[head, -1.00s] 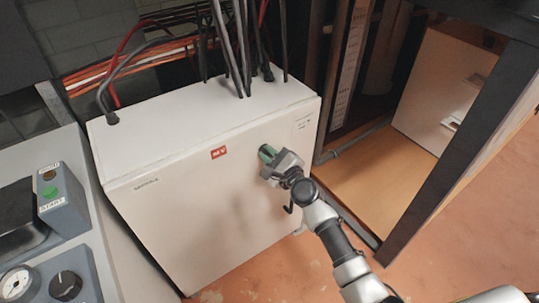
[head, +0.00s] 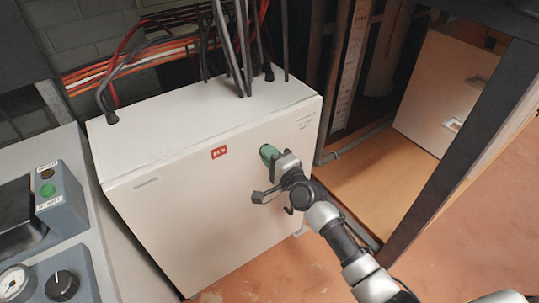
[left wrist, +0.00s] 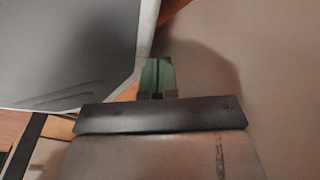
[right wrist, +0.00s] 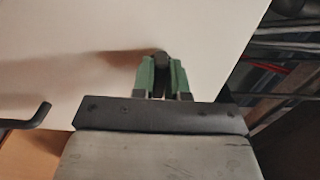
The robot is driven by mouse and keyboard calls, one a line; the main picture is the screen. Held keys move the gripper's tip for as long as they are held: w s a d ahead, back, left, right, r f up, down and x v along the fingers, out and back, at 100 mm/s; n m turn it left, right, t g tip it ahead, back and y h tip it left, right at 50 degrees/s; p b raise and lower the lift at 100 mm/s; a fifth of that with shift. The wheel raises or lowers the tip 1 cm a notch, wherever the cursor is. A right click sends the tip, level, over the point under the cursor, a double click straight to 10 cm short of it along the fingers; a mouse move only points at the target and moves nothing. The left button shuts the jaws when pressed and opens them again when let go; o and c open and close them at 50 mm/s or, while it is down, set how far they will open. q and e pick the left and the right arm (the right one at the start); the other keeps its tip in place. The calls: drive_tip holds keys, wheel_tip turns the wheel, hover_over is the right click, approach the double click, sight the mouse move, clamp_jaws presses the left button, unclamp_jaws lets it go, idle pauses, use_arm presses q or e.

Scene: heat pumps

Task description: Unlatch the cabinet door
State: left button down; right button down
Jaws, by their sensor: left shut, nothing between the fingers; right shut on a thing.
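The white cabinet (head: 195,205) stands mid-scene with a red label on its front door. My right gripper (head: 268,153) is at the upper right of that front. In the right wrist view its green fingers (right wrist: 161,78) are closed around a small dark latch knob (right wrist: 162,60), mostly hidden between the fingertips. My left gripper is outside the head view. In the left wrist view its green fingers (left wrist: 157,76) are together and empty, in front of a blurred pale surface.
Dark cables (head: 232,50) rise from the cabinet's top. A dark hooked bar (right wrist: 28,118) shows left of my right gripper in its wrist view. A control panel with a green button (head: 47,190) stands at left. An open dark frame (head: 470,150) is at right.

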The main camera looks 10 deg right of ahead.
use_arm(q)
drive_tip(key=shift+s, duration=0.35)
use_arm(e)
drive_tip(key=shift+n, duration=0.4)
drive_tip(key=c, duration=1.1)
unclamp_jaws()
drive_tip(key=shift+c, duration=0.2)
use_arm(q)
drive_tip(key=shift+a, duration=0.1)
drive_tip(key=shift+w, duration=0.15)
use_arm(e)
drive_tip(key=shift+s, duration=0.15)
